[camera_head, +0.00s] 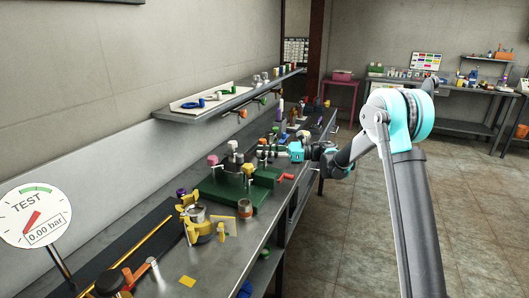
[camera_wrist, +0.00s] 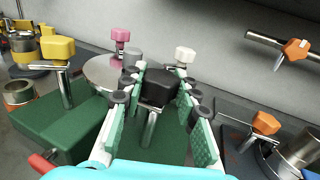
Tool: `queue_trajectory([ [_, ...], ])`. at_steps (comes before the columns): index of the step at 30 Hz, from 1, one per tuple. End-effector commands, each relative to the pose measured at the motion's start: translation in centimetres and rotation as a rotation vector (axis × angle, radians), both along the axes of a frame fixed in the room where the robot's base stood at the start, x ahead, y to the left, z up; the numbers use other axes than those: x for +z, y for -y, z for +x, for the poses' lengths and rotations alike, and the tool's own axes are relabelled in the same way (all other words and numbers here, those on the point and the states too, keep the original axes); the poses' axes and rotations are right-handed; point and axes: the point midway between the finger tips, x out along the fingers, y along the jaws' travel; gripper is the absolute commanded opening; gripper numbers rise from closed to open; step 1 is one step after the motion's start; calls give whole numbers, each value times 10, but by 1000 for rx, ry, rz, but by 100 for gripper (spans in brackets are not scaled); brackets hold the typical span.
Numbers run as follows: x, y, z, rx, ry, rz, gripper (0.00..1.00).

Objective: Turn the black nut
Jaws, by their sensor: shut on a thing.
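The black nut (camera_wrist: 158,88) sits on top of a metal post (camera_wrist: 150,128) in the wrist view. My gripper (camera_wrist: 160,76) has its two green-padded fingers on either side of this nut, shut on it. The post rises from a green base (camera_wrist: 82,130). In the head view my gripper (camera_head: 298,152) is low over the bench beside the green base (camera_head: 222,198). The black nut cannot be made out there.
A yellow nut (camera_wrist: 58,47), a pink nut (camera_wrist: 120,34) and a white nut (camera_wrist: 184,54) stand around the black one. An orange-handled fitting (camera_wrist: 265,123) is at the right. A wall shelf (camera_head: 212,108) runs above the bench. The floor (camera_head: 345,235) is clear.

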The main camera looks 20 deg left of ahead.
Motion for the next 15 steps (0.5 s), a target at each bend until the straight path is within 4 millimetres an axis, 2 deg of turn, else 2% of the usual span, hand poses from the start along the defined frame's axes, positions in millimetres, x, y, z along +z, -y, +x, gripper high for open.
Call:
queue_trajectory([
  [15,-1,-1,0,425,0,0,1],
])
